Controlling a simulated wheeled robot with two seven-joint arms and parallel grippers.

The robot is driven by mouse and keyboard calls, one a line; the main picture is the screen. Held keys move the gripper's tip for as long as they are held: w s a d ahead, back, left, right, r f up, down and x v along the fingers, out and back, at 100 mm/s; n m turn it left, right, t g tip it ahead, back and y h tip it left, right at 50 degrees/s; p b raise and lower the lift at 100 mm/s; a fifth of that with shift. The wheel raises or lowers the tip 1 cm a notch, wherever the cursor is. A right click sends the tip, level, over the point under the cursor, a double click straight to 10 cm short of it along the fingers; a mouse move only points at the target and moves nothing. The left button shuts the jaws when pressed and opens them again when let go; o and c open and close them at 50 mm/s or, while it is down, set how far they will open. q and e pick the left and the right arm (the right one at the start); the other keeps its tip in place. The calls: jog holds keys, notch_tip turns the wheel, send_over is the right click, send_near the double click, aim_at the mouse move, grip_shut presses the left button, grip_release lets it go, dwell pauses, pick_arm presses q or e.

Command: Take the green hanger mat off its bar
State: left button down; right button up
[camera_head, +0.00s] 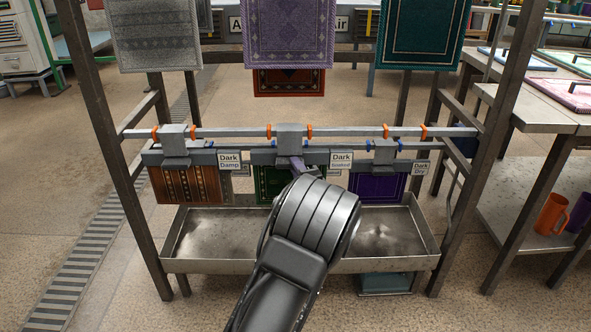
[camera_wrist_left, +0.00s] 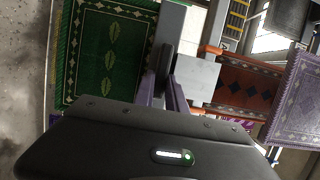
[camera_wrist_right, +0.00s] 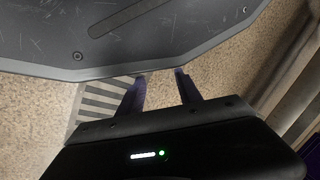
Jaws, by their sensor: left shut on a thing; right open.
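The green hanger mat (camera_head: 262,182) hangs in the middle of the lower bar (camera_head: 350,132) in the head view, largely hidden behind my left arm. In the left wrist view its green face with leaf shapes (camera_wrist_left: 108,60) is at the upper left. Its grey hanger (camera_head: 290,142) hooks over the bar, between two orange clips. My left gripper (camera_head: 296,168) is shut on the hanger, just below the hook; its fingers (camera_wrist_left: 165,82) show in the left wrist view. My right gripper (camera_wrist_right: 158,78) is open and empty above the floor, seen only in the right wrist view.
An orange-brown mat (camera_head: 185,185) and a purple mat (camera_head: 378,188) hang on either side. A metal drip tray (camera_head: 205,268) sits below. Larger mats, including a lavender one (camera_head: 288,32), hang above. Rack posts (camera_head: 100,110) flank the bar; a side table (camera_head: 535,110) is right.

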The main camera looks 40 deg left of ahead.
aim_at(293, 151)
pick_arm(q)
jog(key=shift+r, duration=0.2)
pick_arm(e)
jog(key=shift+r, duration=0.1)
pick_arm(q)
notch_tip(293, 151, up, 3)
jog(key=shift+r+p, duration=0.1)
jog(key=shift+p, duration=1.1)
jog(key=shift+s+d+r, duration=0.1)
jog(key=shift+d+r, duration=0.1)
jog(key=shift+d, duration=0.05)
jog(key=p+v, duration=0.5)
jog(key=v, duration=1.2)
jog(key=shift+s+f+p, duration=0.2)
jog(key=shift+s+p, duration=0.1)
jog(key=shift+p, duration=0.1)
pick_arm(e)
notch_tip(293, 151, up, 8)
jog(key=s+a, duration=0.1)
jog(key=shift+s, duration=0.35)
pick_arm(q)
jog(key=shift+d, duration=0.1)
pick_arm(e)
jog(key=shift+r, duration=0.15)
